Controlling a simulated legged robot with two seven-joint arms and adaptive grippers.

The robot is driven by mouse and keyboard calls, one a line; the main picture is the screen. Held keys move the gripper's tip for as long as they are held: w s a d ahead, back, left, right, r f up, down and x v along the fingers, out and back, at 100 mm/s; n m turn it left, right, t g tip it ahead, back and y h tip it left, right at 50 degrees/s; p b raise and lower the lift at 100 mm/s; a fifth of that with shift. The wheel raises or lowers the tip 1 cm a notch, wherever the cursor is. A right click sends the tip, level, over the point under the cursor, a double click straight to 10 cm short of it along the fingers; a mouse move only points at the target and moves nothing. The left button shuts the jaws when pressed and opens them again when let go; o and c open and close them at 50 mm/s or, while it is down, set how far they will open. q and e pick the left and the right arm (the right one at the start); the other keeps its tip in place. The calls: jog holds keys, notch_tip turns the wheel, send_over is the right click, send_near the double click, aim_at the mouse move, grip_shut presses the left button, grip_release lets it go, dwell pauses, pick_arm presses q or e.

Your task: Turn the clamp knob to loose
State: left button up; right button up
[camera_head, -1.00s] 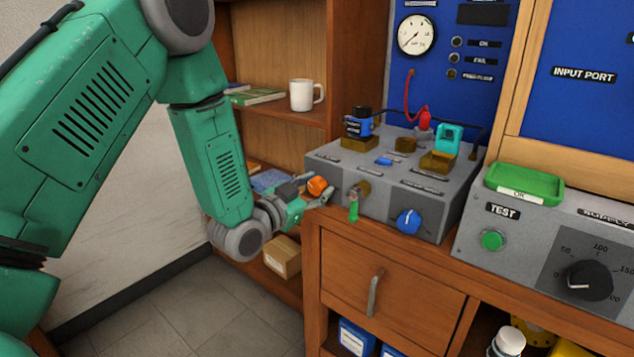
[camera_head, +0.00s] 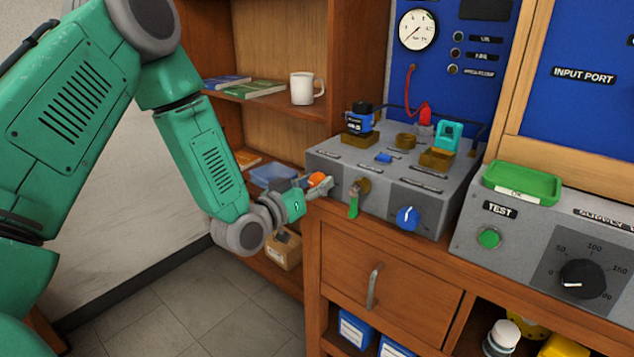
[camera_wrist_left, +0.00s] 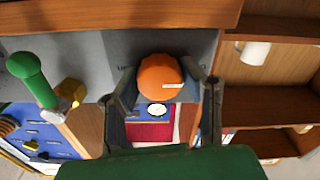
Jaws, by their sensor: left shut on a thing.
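An orange round knob (camera_head: 317,180) sits at the left end of the front of the grey test box (camera_head: 328,165). My left gripper (camera_head: 314,188) reaches it from the left and is shut on it. In the left wrist view the orange knob (camera_wrist_left: 160,75) lies between the two dark fingers of the left gripper (camera_wrist_left: 164,88), one on each side. A short white mark shows on the knob's face. I cannot read a label that names it the clamp knob. The right gripper is not in view.
Right of the orange knob are a green-handled lever (camera_head: 354,203) and a blue knob (camera_head: 408,217). Shelves with a white mug (camera_head: 302,88) stand behind my left arm. A drawer handle (camera_head: 373,286) sticks out below. Floor is free at the lower left.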

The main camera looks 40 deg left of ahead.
pick_arm(q)
jog(key=shift+s+f, duration=0.15)
jog(key=shift+f, duration=0.3)
jog(key=o, duration=1.1)
jog(key=shift+o, duration=0.2)
jog(key=shift+r, duration=0.1)
jog(key=shift+a, duration=0.1)
jog(key=shift+r, duration=0.1)
jog(key=s+a, duration=0.1)
jog(key=s, duration=1)
jog(key=shift+s, duration=0.4)
